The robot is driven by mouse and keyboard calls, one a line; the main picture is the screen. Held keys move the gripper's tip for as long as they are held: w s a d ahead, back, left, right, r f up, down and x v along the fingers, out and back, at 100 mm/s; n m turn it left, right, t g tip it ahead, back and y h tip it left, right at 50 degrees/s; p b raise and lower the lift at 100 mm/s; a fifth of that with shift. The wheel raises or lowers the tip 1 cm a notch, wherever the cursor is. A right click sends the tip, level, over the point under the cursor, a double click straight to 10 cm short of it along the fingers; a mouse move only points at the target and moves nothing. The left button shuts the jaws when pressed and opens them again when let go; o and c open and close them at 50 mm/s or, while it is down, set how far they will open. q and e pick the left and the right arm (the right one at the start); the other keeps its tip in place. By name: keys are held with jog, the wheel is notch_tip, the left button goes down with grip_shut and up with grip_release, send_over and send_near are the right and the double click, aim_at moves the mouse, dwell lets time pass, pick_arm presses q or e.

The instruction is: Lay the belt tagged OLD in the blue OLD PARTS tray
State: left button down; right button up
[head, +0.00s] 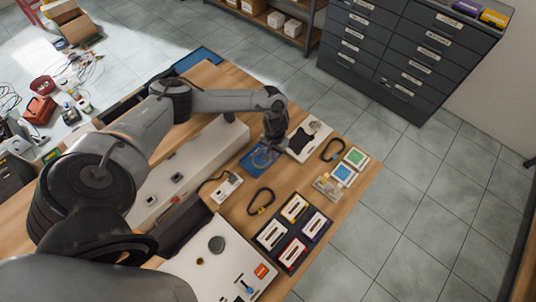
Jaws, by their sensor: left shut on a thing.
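My left gripper (270,146) points down over the blue tray (247,164) and is shut on what looks like a thin belt (262,158). The belt is small and partly hidden by the gripper; its tag cannot be read. I cannot tell whether the belt touches the tray floor. A black loop with a yellow spot (261,201) lies on the wooden table nearer me. Another black loop (333,149) lies to the right of the gripper. My right gripper is not in view.
A white and black item (307,138) lies just right of the gripper. A dark tray with coloured cards (271,237), a small white device (228,186) and a long pale machine (185,172) stand on the table (355,193). Grey drawers (410,48) stand beyond.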

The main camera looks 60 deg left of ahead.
pick_arm(q)
jog(key=a, duration=0.1)
jog(key=a+f, duration=0.2)
jog(key=shift+s+a, duration=0.1)
jog(key=shift+s, duration=0.2)
jog(key=shift+f+b, duration=0.3)
jog(key=shift+f, duration=1.65)
jog(key=shift+f, duration=0.2)
jog(key=c, duration=1.6)
grip_release()
jog(key=shift+r, duration=0.1)
jog(key=shift+r, duration=0.2)
notch_tip(320, 180, up, 12)
jog(key=shift+f+p, duration=0.1)
jog(key=shift+p, duration=0.7)
